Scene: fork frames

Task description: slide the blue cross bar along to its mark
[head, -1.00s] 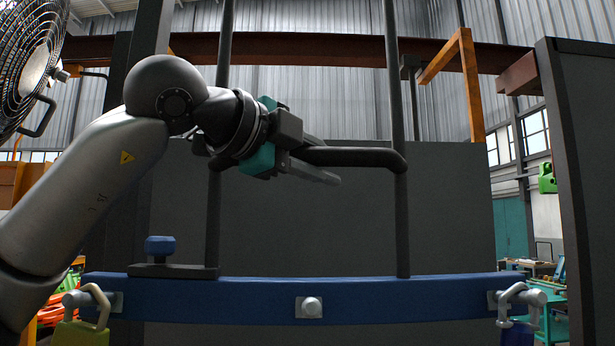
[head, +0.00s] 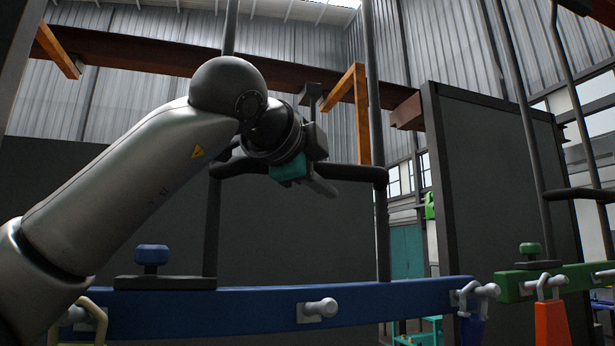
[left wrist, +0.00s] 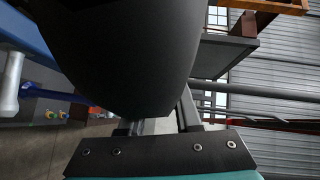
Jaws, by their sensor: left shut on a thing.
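The blue cross bar (head: 245,312) runs across the lower head view, with a grey pin at its middle. A black handle (head: 350,172) is carried above it between two upright dark rods. My left gripper (head: 318,162) is shut on this handle, near its middle. Part of the grip is hidden behind the wrist. In the left wrist view a large dark shape, probably the handle (left wrist: 130,50), fills the space ahead of the fingers. The blue bar (left wrist: 22,28) shows there at upper left. I cannot pick out its mark. My right gripper is out of view.
A green bar (head: 560,280) with an orange tag (head: 552,325) lies just past the blue bar's right end. A blue knob (head: 152,257) stands on a dark plate at the blue bar's left. A tall dark panel (head: 500,180) stands behind at right.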

